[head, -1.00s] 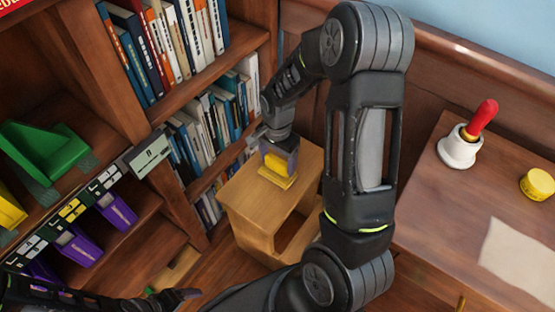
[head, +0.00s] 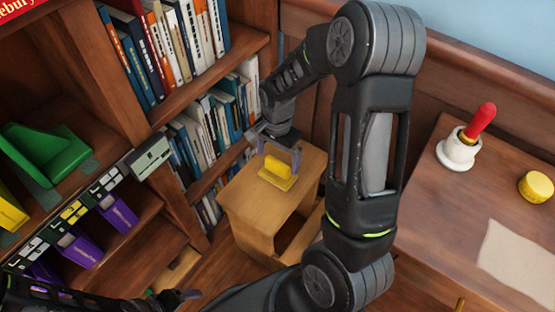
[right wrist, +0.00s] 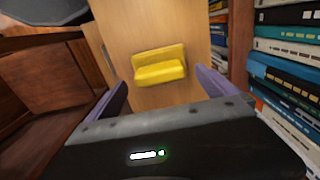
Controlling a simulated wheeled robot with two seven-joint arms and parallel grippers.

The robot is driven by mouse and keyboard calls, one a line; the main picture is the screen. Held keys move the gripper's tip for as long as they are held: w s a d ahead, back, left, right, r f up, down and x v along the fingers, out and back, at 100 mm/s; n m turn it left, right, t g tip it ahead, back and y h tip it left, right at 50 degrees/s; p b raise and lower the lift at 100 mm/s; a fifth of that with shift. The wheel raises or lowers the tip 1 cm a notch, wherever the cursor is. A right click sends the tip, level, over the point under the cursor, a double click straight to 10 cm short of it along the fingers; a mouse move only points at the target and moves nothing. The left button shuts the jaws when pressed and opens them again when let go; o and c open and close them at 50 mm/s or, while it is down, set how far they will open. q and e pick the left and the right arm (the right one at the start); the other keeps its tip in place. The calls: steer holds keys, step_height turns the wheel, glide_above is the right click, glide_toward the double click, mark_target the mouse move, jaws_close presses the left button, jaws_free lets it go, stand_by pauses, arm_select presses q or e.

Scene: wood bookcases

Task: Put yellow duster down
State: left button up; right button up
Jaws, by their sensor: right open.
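The yellow duster (head: 277,172) rests on top of a small light-wood stool-like cabinet (head: 252,205). It also shows in the right wrist view (right wrist: 160,70), lying on the wood top (right wrist: 125,20). My right gripper (head: 280,158) is open just above the duster, with its purple-grey fingers apart on either side. In the right wrist view the two fingers (right wrist: 160,92) are spread wide and the duster lies beyond them, not held. My left gripper (head: 180,296) is at the lower left edge, dark and small; its jaws are not clear.
A bookcase with rows of books (head: 190,140) stands close to the left of the cabinet.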

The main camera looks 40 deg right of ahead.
mark_target(278, 163)
arm_select(q)
step_height(278, 163, up, 2)
steer(key=shift+p, duration=0.8)
arm_select(e)
step_height(278, 163, up, 9)
steer(key=shift+r, duration=0.15)
